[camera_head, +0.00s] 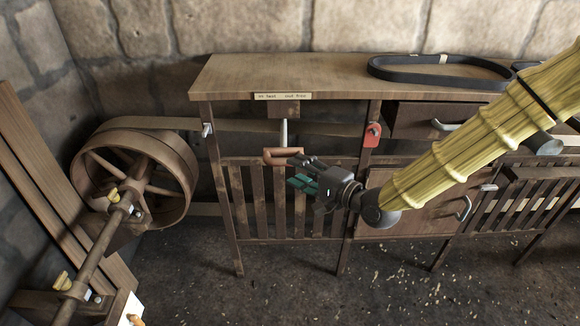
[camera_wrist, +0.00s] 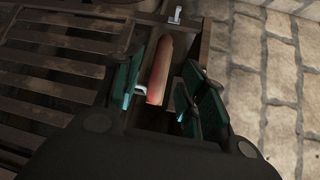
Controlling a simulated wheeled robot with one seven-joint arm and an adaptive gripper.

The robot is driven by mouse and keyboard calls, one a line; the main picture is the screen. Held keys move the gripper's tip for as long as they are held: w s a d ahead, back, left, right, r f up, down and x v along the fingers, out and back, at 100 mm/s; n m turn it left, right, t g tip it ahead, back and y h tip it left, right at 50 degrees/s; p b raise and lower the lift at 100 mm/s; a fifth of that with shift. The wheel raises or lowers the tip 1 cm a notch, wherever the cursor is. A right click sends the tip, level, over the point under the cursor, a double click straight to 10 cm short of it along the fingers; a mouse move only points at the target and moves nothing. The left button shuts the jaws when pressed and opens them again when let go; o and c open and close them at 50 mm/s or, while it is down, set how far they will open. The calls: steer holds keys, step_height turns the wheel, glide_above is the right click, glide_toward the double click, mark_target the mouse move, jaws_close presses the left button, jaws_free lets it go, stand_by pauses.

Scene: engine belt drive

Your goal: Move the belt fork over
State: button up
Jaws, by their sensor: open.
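The belt fork shows as a reddish-brown handle (camera_head: 280,156) on a pale metal rod (camera_head: 284,132). The rod hangs from a wooden block under the bench top, below a small label strip (camera_head: 283,96) whose words I cannot read surely. A flat belt (camera_head: 330,127) runs behind the rod. My gripper (camera_head: 296,172), with green-padded fingers, is open just right of and below the handle. In the wrist view the handle (camera_wrist: 160,68) lies between the spread fingers of my gripper (camera_wrist: 164,84). Contact with either finger cannot be made out.
A large wooden pulley wheel (camera_head: 101,184) on a shaft stands at the left. A slatted guard (camera_head: 262,212) is below the bench. A red bracket (camera_head: 372,135) is on the right post. A black belt loop (camera_head: 440,72) lies on the bench top (camera_head: 300,73).

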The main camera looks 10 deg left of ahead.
steer(key=shift+v, duration=2.9)
steer(key=shift+f, duration=0.1)
steer(key=s+d+f+n+g+h+p, duration=0.1)
steer(key=s+d+f+h, duration=0.15)
steer(key=s+f, duration=0.45)
steer(key=s+d+f+n+g+h, duration=0.15)
steer(key=d+f, duration=0.25)
steer(key=f, duration=0.7)
steer(key=s+d+f+n+g+h+p, duration=0.1)
steer(key=s+d+f+g+h, duration=0.15)
steer(key=s+f, duration=0.45)
steer(key=s+d+f+n+g+h, duration=0.2)
steer(key=s+d+f, duration=0.4)
steer(key=s, duration=0.3)
steer(key=s+d+f+n+g+h+p, duration=0.1)
steer(key=s+d+f+n+g+h, duration=0.1)
steer(key=s+d+f+h, duration=0.3)
steer(key=s+d+f, duration=0.1)
steer(key=s+d, duration=0.3)
steer(key=shift+s+d+f+n, duration=0.2)
steer(key=shift+s+n, duration=0.05)
steer(key=shift+n, duration=0.1)
